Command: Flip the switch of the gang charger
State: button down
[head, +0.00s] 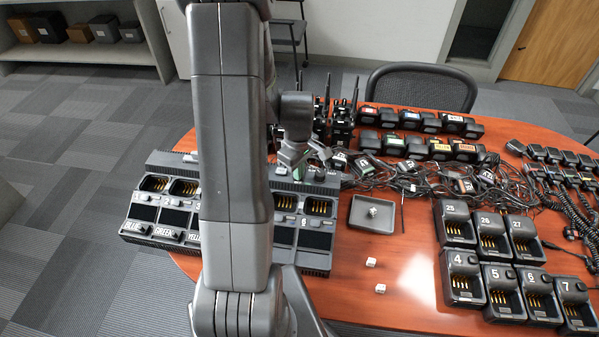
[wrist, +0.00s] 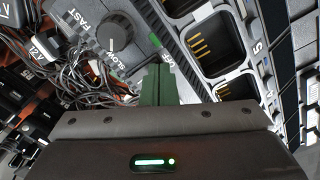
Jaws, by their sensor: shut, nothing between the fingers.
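The gang charger (head: 145,213) is a long dark unit with a row of bays on the left side of the table; my arm hides its middle. In the wrist view its top panel (wrist: 90,55) carries a FAST/SLOW knob (wrist: 118,32), a small green piece (wrist: 153,41) and part of an OFF label. My gripper (wrist: 158,72) is shut and empty, its green fingertips over the panel beside the OFF label. They cover whatever lies beneath, and I cannot make out the switch clearly or tell whether they touch it. In the head view my gripper (head: 317,160) is above the charger's right back end.
Black radios (head: 341,125) with antennas stand behind the gripper. Tangled cables (head: 410,177) lie right of the charger. A grey tray (head: 373,214) and two small white cubes (head: 371,262) lie in front, with numbered single chargers (head: 463,277) farther right.

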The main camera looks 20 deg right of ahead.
notch_tip(320, 180, up, 7)
jog(key=p, duration=0.4)
jog(key=shift+p, duration=0.3)
jog(key=shift+f, duration=0.1)
notch_tip(320, 180, down, 7)
jog(key=b, duration=0.5)
jog(key=shift+r, duration=0.2)
dwell(0.3)
